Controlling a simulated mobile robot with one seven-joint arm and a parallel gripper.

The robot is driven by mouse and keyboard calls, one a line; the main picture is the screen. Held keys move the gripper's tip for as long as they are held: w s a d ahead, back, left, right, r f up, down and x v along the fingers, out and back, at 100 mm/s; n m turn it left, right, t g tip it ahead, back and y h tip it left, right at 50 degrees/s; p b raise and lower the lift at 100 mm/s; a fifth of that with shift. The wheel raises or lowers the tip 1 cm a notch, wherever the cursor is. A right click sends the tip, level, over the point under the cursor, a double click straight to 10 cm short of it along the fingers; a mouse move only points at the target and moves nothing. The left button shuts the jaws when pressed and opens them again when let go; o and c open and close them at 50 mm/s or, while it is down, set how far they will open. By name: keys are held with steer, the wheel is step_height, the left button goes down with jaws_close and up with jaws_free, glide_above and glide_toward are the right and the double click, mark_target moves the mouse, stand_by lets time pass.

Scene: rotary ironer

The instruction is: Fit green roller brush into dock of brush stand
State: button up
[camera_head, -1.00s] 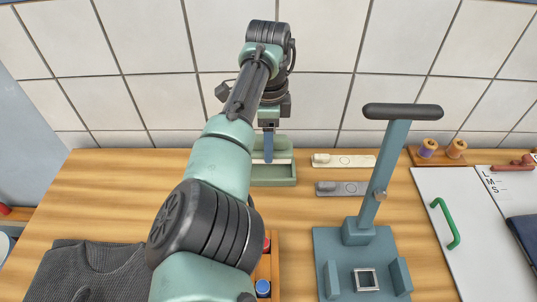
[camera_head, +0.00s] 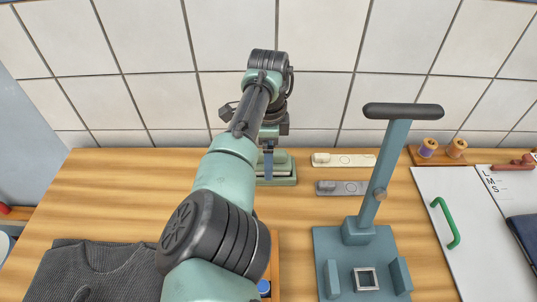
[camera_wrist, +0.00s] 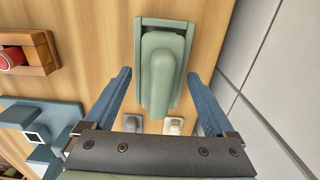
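A green long rounded body (camera_wrist: 160,75), which looks like the roller brush, lies on a green rectangular base with a raised rim (camera_wrist: 140,40) in the wrist view. In the head view this green unit (camera_head: 287,180) sits on the table near the wall, partly hidden by my arm. My gripper (camera_wrist: 159,72) is open, with one blue finger on each side of the green body and gaps showing on both sides. It also shows in the head view (camera_head: 268,166). A teal stand (camera_head: 328,246) has a tall post, a dark top bar and a square frame (camera_head: 366,279) between two upright blocks.
A cream device (camera_head: 343,160) and a grey device (camera_head: 350,188) lie right of the green unit. Thread spools (camera_head: 428,147), a white board (camera_head: 440,205) with a green handle and a dark garment (camera_head: 85,270) are farther out.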

step_height(320, 180, up, 12)
steer(key=shift+r, duration=0.2)
stand_by(0.4)
